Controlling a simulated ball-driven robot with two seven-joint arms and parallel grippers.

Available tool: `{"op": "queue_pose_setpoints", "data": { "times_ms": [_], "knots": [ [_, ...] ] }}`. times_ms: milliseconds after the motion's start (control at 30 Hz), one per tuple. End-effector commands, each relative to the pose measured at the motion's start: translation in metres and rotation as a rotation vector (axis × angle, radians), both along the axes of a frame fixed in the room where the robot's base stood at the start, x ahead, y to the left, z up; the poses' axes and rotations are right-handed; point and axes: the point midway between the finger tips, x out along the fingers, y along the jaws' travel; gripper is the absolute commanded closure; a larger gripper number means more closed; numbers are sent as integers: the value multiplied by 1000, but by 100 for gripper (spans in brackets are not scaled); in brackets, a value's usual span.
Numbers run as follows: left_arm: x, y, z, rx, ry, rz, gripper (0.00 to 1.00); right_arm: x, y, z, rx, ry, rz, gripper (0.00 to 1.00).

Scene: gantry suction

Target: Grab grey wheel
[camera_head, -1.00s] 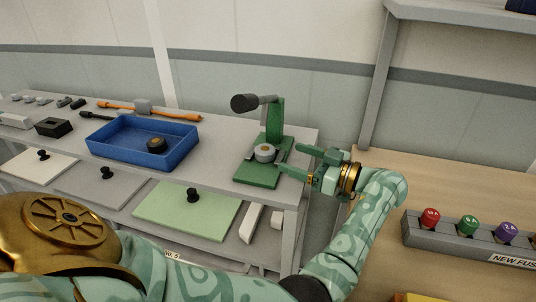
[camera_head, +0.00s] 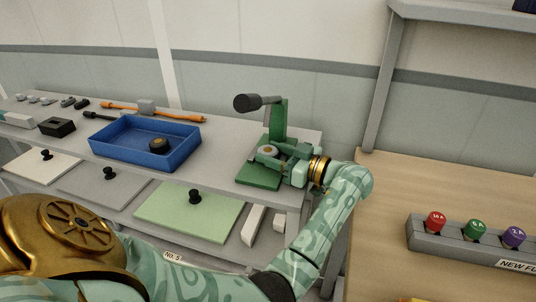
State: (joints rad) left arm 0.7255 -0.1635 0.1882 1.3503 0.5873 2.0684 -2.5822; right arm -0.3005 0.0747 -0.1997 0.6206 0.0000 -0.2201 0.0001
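The grey wheel (camera_head: 267,151), a small round piece with a tan centre, sits on the base of a green press-like stand (camera_head: 258,178) at the right end of the grey bench. My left gripper (camera_head: 265,153) is at the wheel. Its fingers lie on either side of the wheel and look open. Whether they touch it is too small to tell. The fingers and palm hide part of the stand's base. My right gripper is not in view.
A blue tray (camera_head: 112,152) holding a dark wheel (camera_head: 158,145) stands left of the stand. The stand's upright with its dark-ended lever (camera_head: 247,103) rises behind my gripper. A wooden table (camera_head: 420,190) with a fuse rack (camera_head: 445,236) is at right.

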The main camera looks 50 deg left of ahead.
Motion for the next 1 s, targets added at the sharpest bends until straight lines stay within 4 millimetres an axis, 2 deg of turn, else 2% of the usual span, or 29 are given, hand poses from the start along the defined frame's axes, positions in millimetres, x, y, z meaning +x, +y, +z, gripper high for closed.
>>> {"op": "queue_pose_setpoints", "data": {
  "times_ms": [133,167,367,533,967,1000],
  "knots": [
    [0,0,0,0,0,0,78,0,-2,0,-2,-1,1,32],
    [0,0,0,0,0,0,82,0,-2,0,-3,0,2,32],
    [0,0,2,-1,-1,0,82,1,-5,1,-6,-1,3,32],
    [0,-1,17,-1,-4,0,82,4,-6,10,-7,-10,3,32],
    [22,-78,12,-4,0,-3,82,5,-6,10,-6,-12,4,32],
    [22,-80,20,-2,-5,-2,82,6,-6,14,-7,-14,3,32]
  ]
}}
